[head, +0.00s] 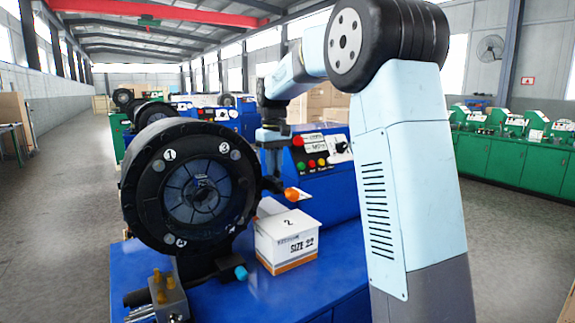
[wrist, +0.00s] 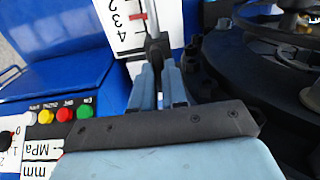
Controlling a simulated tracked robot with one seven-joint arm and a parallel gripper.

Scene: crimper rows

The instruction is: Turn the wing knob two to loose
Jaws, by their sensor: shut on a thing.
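My gripper (head: 272,182) points down beside the right rim of the black crimper head (head: 133,200). In the wrist view its two light-blue fingers (wrist: 158,82) are closed around a narrow dark upright part, which looks like a wing knob (wrist: 156,50). That knob stands in front of a white scale plate (wrist: 118,18) with figures such as 3 and 4 and a red mark. The knob's number and its exact angle cannot be made out. In the head view the knob is hidden by my gripper and the crimper.
An orange ball handle (head: 292,195) is close beside my gripper. A white SIZE 22 box (head: 287,245) stands below on the blue bench (head: 300,285). A blue control panel (head: 318,160) with coloured buttons is behind. Metal fittings (head: 160,295) sit at the front left.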

